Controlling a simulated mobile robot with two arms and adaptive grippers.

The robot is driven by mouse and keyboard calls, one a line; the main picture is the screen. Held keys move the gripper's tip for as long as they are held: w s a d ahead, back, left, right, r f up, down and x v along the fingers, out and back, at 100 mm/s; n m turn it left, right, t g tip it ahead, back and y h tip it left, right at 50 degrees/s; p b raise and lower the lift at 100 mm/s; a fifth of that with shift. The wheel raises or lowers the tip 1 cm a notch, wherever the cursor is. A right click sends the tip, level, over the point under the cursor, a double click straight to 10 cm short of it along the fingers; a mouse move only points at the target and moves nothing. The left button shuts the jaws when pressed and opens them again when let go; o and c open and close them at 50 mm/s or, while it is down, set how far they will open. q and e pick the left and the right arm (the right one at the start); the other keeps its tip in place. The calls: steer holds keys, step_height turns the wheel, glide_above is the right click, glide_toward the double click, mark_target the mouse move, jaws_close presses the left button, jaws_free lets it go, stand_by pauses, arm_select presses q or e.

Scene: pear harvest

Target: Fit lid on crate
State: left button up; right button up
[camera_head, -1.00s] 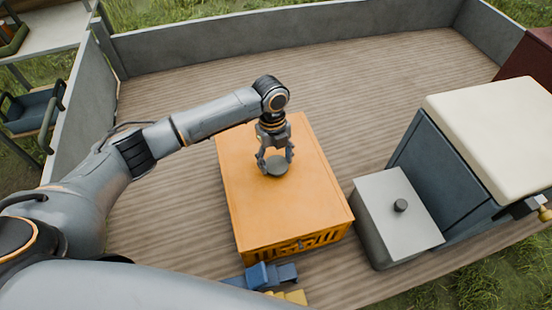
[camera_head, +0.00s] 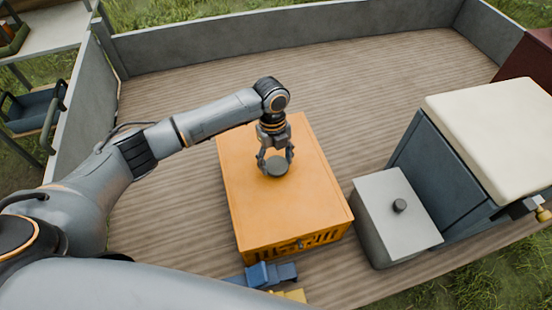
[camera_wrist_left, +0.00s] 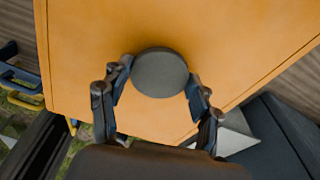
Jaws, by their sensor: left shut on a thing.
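The flat orange lid (camera_head: 255,200) lies over the orange crate (camera_head: 320,238), whose slotted front wall shows below the lid's near edge. A grey round knob (camera_head: 278,166) stands on the lid. My left gripper (camera_head: 276,164) is shut on the knob from above. In the left wrist view the knob (camera_wrist_left: 160,72) sits between the fingers (camera_wrist_left: 158,95), with the orange lid (camera_wrist_left: 90,50) around it. The lid looks roughly lined up with the crate; whether it touches the rim all around I cannot tell. The crate's inside is hidden. My right gripper is not in view.
A grey box with a dark knob (camera_head: 400,206) stands close right of the crate, beside a dark blue chest with a cream top (camera_head: 495,130). Blue and yellow pieces (camera_head: 270,275) lie at the crate's near side. The wooden deck (camera_head: 370,90) behind is clear; grey walls (camera_head: 280,28) edge it.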

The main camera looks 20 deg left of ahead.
mark_target(274, 160)
arm_select(q)
steer(key=shift+f+b, duration=0.3)
steer(key=shift+f, duration=0.3)
steer(key=o, duration=1.1)
steer(key=shift+r, duration=0.1)
steer(key=shift+o, duration=0.2)
step_height(274, 160, up, 11)
steer(key=a+p, duration=0.1)
steer(key=p, duration=0.9)
steer(key=shift+w, duration=0.45)
